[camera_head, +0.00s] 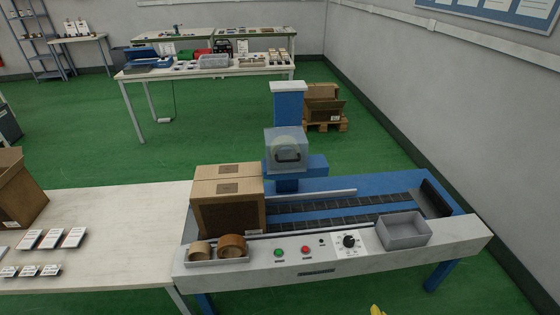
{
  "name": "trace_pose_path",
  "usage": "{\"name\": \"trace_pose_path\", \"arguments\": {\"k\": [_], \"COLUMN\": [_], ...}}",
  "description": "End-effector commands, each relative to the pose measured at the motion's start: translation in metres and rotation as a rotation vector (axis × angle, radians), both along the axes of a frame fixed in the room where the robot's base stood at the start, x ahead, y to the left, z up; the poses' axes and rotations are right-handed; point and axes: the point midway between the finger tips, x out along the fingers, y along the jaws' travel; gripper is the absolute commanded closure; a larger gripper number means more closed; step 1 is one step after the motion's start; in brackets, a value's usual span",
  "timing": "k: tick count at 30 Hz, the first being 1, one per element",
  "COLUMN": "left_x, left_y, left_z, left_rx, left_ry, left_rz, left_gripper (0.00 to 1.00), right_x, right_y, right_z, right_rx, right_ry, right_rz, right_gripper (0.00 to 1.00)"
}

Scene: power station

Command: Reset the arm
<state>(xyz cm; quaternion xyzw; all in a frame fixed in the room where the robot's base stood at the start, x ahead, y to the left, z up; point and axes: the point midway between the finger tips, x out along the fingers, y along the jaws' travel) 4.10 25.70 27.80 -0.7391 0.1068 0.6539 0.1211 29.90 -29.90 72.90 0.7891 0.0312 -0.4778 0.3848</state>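Neither of my grippers can be made out in the head view. A small yellow piece (378,310) pokes in at the bottom edge, right of the middle. Too little of it shows to tell what it is. In front stands a box-sealing machine (320,265) with a blue frame, dark roller tracks and a blue column (288,105) carrying a clear-covered head (286,150). A closed cardboard box (228,200) stands at the left end of its rollers.
Two tape rolls (231,246) sit in a tray at the machine's front left, and an empty grey bin (403,230) at its right. Green and red buttons and a black knob (349,241) lie between. A white table (110,235) at left holds labelled cards and an open carton (20,190).

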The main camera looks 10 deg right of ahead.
Motion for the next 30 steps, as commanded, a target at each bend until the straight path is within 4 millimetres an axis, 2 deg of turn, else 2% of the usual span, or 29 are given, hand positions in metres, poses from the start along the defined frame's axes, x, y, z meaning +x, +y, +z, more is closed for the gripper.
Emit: {"name": "trace_pose_path", "arguments": {"k": [5, 8, 14, 21, 26, 30], "left_x": [0.0, 0.0, 0.0, 0.001, 0.001, 0.001], "left_y": [0.0, 0.0, 0.0, 0.0, 0.0, 0.0], "left_z": [0.0, 0.0, 0.0, 0.0, 0.0, 0.0], "left_rx": [0.0, 0.0, 0.0, 0.0, 0.0, 0.0], "left_ry": [0.0, 0.0, 0.0, -0.001, -0.001, -0.001], "left_rz": [0.0, 0.0, 0.0, 0.0, 0.0, 0.0], "left_gripper": [1.0, 1.0, 1.0, 1.0, 1.0, 1.0], "right_x": [0.002, 0.001, -0.016, -0.058, -0.098, -0.139], "right_y": [0.009, 0.016, 0.033, 0.046, 0.051, 0.053], "right_z": [-0.048, -0.085, -0.179, -0.282, -0.341, -0.383], "right_rx": [0.04, 0.072, 0.159, 0.261, 0.321, 0.367], "right_ry": [0.038, 0.066, 0.139, 0.223, 0.276, 0.319], "right_rz": [0.006, 0.009, 0.001, -0.037, -0.078, -0.123], "right_gripper": [0.36, 0.36, 0.36, 0.36, 0.36, 0.36]}}
